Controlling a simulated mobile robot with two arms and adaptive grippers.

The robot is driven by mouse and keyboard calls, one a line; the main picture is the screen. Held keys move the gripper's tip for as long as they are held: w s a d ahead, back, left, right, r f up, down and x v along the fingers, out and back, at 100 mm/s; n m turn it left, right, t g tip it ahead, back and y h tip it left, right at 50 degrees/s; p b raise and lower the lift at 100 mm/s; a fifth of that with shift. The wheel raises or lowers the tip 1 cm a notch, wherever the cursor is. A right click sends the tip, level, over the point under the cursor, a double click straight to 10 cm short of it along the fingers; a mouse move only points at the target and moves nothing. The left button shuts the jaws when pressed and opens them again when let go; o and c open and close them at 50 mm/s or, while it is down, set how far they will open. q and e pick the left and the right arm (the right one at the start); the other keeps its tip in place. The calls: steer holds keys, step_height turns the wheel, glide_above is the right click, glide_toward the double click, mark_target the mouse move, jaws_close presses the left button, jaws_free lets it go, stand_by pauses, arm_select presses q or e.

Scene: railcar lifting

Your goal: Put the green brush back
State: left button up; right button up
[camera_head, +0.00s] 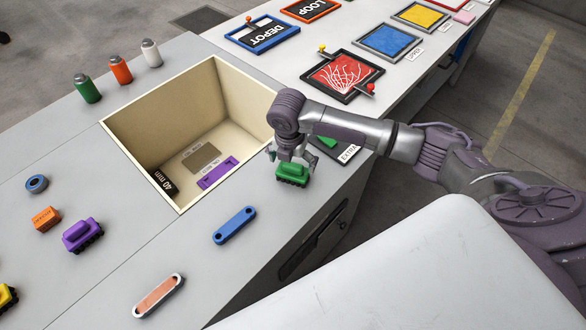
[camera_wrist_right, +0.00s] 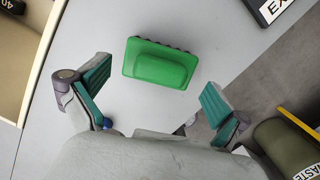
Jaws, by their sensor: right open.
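A green block with a dark, knobbly underside, which I take for the green brush (camera_head: 292,174), rests on the grey worktop right of the square opening. In the right wrist view the green brush (camera_wrist_right: 160,63) lies ahead of the two teal finger pads, with bare worktop around it. My right gripper (camera_head: 290,160) is open just above and behind it in the head view; I cannot tell whether a finger touches it. Another green patch (camera_head: 327,142) shows on a dark pad by the EXTRA label (camera_head: 349,153), partly hidden by my arm. My left gripper is not in view.
The deep cream-walled bin (camera_head: 150,110) opens left of the brush. A blue link (camera_head: 234,225) and an orange-topped link (camera_head: 158,296) lie in front. A purple block (camera_head: 82,235) stands at left. Framed pads, including a red one (camera_head: 342,76), lie beyond my arm.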

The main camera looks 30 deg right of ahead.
mark_target(291, 168)
steer(key=r, duration=0.7)
steer(key=shift+s+a+r, duration=0.2)
steer(key=shift+s+a, duration=0.1)
